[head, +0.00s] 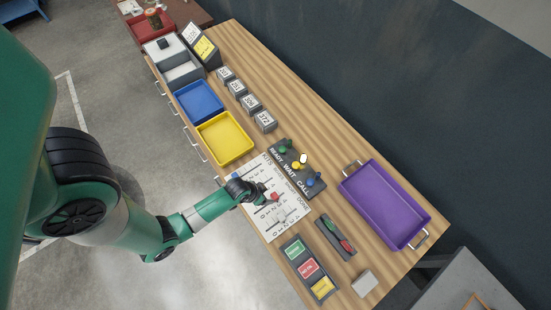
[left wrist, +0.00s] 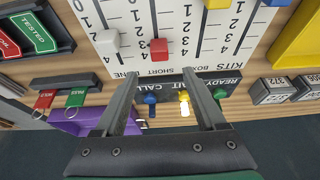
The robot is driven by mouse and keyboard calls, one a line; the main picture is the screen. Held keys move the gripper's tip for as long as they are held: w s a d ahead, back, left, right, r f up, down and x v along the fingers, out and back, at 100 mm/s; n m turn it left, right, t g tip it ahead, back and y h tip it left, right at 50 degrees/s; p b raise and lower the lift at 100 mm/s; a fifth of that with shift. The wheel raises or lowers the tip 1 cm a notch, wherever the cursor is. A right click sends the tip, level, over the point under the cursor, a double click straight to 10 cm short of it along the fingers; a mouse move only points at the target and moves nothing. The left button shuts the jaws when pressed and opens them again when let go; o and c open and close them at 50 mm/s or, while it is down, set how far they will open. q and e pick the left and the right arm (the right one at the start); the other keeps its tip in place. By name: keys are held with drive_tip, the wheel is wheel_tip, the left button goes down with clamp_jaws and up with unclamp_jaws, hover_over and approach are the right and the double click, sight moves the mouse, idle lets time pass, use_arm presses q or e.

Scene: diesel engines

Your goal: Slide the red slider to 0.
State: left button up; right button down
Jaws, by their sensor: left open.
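The white slider board (head: 262,225) has lettered columns with number scales. Its red slider (head: 274,196) also shows in the left wrist view (left wrist: 159,49), in the SHORT column, appearing close to the 4. A white slider (left wrist: 106,40) sits in the neighbouring column. My right gripper is not in view.
A dark panel (head: 291,179) with coloured knobs, marked READY, WAIT, CALL, adjoins the board. A purple tray (head: 385,204), yellow tray (head: 225,138) and blue tray (head: 199,102) stand on the wooden table. A tag holder (head: 309,267) and key-tag rack (head: 336,238) are near the board.

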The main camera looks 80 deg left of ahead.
sight(274, 196)
use_arm(q)
drive_tip(key=b+x, duration=0.6)
drive_tip(key=x, duration=0.5)
drive_tip(key=shift+w+f, duration=0.15)
drive_tip(key=shift+f, duration=0.1)
clamp_jaws()
idle(0.8)
